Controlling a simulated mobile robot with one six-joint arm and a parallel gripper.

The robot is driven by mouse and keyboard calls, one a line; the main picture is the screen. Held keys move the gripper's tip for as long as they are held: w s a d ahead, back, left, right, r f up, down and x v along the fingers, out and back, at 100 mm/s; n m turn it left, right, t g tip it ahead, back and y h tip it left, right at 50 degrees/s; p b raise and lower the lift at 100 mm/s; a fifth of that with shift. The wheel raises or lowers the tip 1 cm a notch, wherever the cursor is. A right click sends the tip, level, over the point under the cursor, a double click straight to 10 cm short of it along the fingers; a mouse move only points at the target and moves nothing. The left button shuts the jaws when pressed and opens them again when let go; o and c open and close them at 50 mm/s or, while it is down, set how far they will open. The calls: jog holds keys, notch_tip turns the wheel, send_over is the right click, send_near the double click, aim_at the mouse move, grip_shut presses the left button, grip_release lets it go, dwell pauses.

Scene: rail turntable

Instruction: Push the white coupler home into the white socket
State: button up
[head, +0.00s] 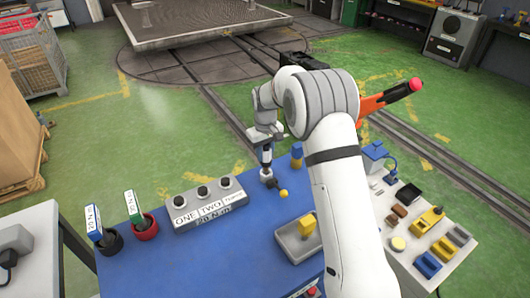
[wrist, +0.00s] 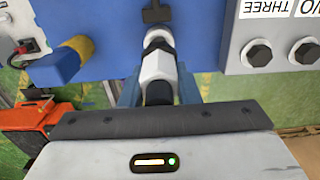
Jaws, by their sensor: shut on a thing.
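My gripper (head: 266,158) points down over the far edge of the blue bench. In the wrist view its blue fingers (wrist: 158,92) are shut on the white coupler (wrist: 157,66), a faceted white body with a dark rear part. A pale ring (wrist: 159,38) with a dark opening lies straight beyond the coupler; I cannot tell whether it is the white socket or the coupler's nose. In the head view a small grey-white piece (head: 268,176) sits right below my gripper. How deep any joint is seated is hidden.
A grey block (head: 205,202) marked ONE and TWO with dark knobs stands left of my gripper. A blue part with a yellow end (head: 297,152) stands to the right. A yellow ball (head: 283,193) and a grey tray (head: 284,242) lie nearer.

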aim_at(265, 161)
jog(key=shift+f+b, duration=1.3)
jog(key=shift+f, duration=0.8)
jog(key=o, duration=1.1)
jog(key=shift+o, duration=0.2)
jog(key=shift+r+b, duration=0.55)
jog(key=shift+r, duration=3.35)
